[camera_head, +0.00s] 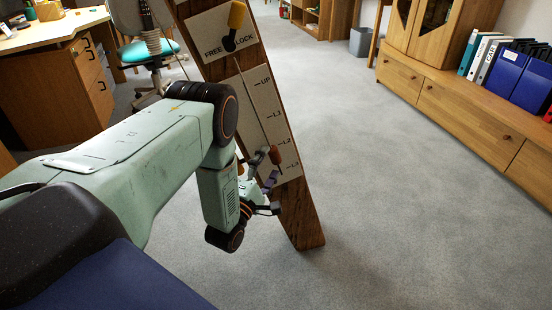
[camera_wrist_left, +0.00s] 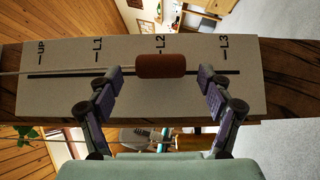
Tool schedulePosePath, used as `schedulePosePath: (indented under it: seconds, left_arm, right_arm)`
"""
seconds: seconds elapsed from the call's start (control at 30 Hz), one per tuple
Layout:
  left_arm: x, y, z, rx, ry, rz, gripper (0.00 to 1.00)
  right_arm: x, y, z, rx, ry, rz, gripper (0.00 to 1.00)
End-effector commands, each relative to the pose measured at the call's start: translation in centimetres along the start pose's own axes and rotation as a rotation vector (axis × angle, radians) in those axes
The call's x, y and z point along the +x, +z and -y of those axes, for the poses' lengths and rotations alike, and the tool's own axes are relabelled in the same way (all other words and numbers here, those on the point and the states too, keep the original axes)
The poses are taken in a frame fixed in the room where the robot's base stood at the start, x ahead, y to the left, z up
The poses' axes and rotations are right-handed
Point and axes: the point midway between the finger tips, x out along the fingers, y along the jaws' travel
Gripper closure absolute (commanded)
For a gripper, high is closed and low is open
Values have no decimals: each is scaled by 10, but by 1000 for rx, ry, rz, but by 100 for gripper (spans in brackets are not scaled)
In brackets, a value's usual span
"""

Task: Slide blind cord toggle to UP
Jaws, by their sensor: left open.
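The cord toggle (camera_head: 275,156) is a small red-brown cylinder on a slot in a pale scale board (camera_head: 258,92) marked UP, L1, L2 and L3. In the left wrist view the toggle (camera_wrist_left: 161,65) sits at the L2 mark, and the cord runs from it toward UP. My left gripper (camera_head: 264,175) is at the lower board. In the wrist view its two fingers (camera_wrist_left: 160,76) are open, one on each side of the toggle, with gaps showing. My right gripper is not in view.
The board is fixed to a leaning timber brace (camera_head: 308,225). Above it a yellow-handled lever (camera_head: 237,16) stands by the FREE and LOCK labels. A desk (camera_head: 60,40) and chair (camera_head: 150,50) are behind left; a wooden cabinet (camera_head: 450,95) is right. Carpet between is clear.

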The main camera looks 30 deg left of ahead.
Motion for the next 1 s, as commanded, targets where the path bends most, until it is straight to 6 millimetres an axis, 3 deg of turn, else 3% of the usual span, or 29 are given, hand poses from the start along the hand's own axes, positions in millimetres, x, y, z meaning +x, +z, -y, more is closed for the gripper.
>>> schedulePosePath:
  seconds: [0.23, 0.6, 1.0]
  left_arm:
    - [31, 3, 2, 1, 1, 2, 21]
    - [38, 3, 1, 1, -2, 1, 21]
    - [38, 3, 1, 1, -2, 1, 55]
  right_arm:
    - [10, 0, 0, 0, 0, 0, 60]
    - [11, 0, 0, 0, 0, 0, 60]
    - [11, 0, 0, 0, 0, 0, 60]
